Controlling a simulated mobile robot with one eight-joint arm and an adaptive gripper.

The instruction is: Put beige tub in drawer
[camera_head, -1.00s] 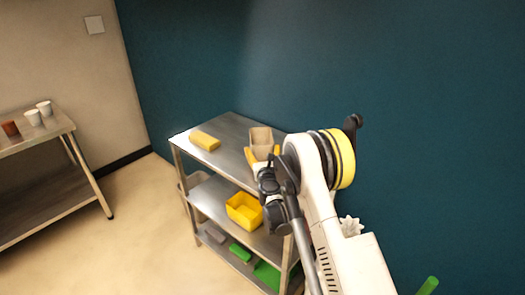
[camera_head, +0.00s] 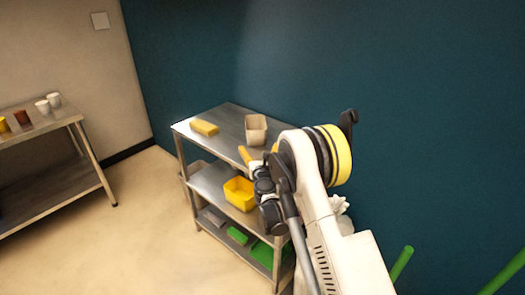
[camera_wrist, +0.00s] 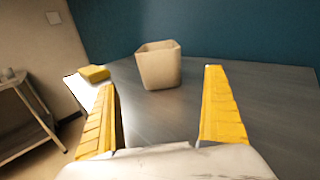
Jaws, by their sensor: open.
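The beige tub (camera_head: 256,131) stands upright on the top shelf of a metal rack (camera_head: 228,118). In the wrist view the tub (camera_wrist: 159,68) stands ahead of my gripper, between the lines of the two yellow fingers but beyond their tips. My gripper (camera_head: 259,153) is open and empty, apart from the tub on its near side. The fingers also show wide apart in the wrist view (camera_wrist: 160,78). No drawer is clearly visible in either view.
A yellow block (camera_head: 204,127) lies on the top shelf, left of the tub. A yellow bin (camera_head: 240,193) sits on the middle shelf and green items (camera_head: 262,253) on the lowest. Another metal table (camera_head: 40,124) with cups stands at left. Floor between is clear.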

